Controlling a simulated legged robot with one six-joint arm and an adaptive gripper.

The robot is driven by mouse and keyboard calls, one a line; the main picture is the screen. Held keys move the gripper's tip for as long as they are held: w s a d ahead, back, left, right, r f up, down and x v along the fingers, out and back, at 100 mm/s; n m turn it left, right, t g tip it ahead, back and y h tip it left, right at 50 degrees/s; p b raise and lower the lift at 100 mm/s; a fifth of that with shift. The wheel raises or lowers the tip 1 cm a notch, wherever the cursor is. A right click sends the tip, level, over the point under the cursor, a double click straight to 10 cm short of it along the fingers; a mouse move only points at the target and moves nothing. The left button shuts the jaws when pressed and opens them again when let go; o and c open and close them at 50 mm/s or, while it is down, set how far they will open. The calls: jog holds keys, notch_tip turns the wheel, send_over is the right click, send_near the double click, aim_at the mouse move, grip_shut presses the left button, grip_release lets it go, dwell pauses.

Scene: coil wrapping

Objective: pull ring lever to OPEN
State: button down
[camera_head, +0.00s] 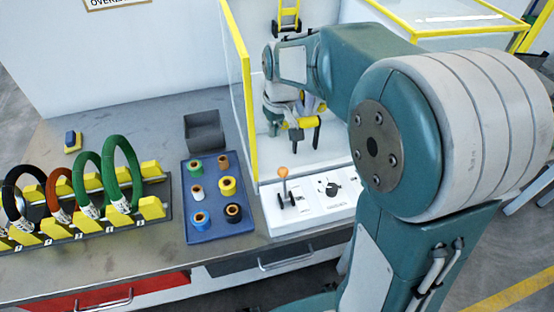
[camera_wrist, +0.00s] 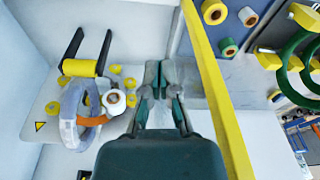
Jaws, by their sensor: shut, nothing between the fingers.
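A lever with an orange knob (camera_head: 283,172) stands roughly upright on the white control panel (camera_head: 305,208), at the front of the glazed enclosure. Its labels are too small to read. My gripper (camera_wrist: 160,72) is shut and empty; in the head view it is inside the enclosure, behind and above the lever, and apart from it. In the wrist view a pale grey ring (camera_wrist: 70,128) with a white spool (camera_wrist: 113,101) stands left of my gripper, not touching it. In the head view my arm and gripper hide much of the machine. I cannot make out the lever in the wrist view.
A yellow-framed clear panel (camera_head: 238,75) stands left of my gripper. A dark rotary switch (camera_head: 328,187) sits right of the lever. Left of the panel are a blue tray (camera_head: 212,235) with several tape rolls and a rack of coils (camera_head: 88,222). A grey bin (camera_head: 204,130) stands behind the tray.

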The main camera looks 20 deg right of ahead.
aim_at(284, 183)
jog(key=shift+w+d+f, duration=0.1)
jog(key=shift+w+f, duration=0.3)
jog(key=f, duration=0.6)
jog(key=w+f, duration=0.1)
jog(key=f, duration=0.2)
jog(key=shift+w+a+f, duration=0.1)
jog(key=shift+a+f, duration=0.15)
jog(key=shift+a, duration=0.05)
jog(key=shift+s+f, duration=0.15)
jog(key=shift+s, duration=0.05)
jog(key=shift+s+d+r, duration=0.2)
jog(key=shift+s, duration=0.65)
jog(key=shift+s+d+r, duration=0.15)
jog(key=shift+s, duration=0.7)
